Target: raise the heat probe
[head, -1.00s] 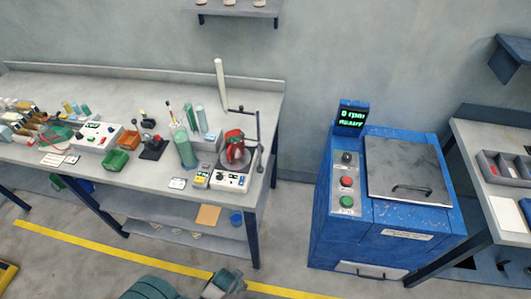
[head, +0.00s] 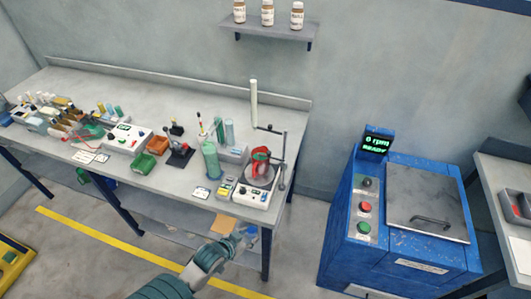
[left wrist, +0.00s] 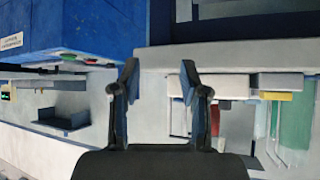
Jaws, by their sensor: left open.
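A long white rod (head: 254,104), which looks like the heat probe, stands upright in the head view by the end of a dark stand arm (head: 270,130). I cannot tell how they join. Below is a white hot-plate unit (head: 252,196) with a red object (head: 261,160) in or by a vessel on top. My left gripper (head: 244,238) is in front of the bench, below its top and apart from the rod. In the left wrist view its two fingers (left wrist: 160,82) are spread, with nothing between them. My right gripper is not in view.
A blue machine (head: 400,268) with buttons and a screen stands right of the bench (head: 165,98). A green cylinder (head: 210,160), bins and small tools crowd the bench top. A wall shelf (head: 270,27) holds bottles. Floor is open in front.

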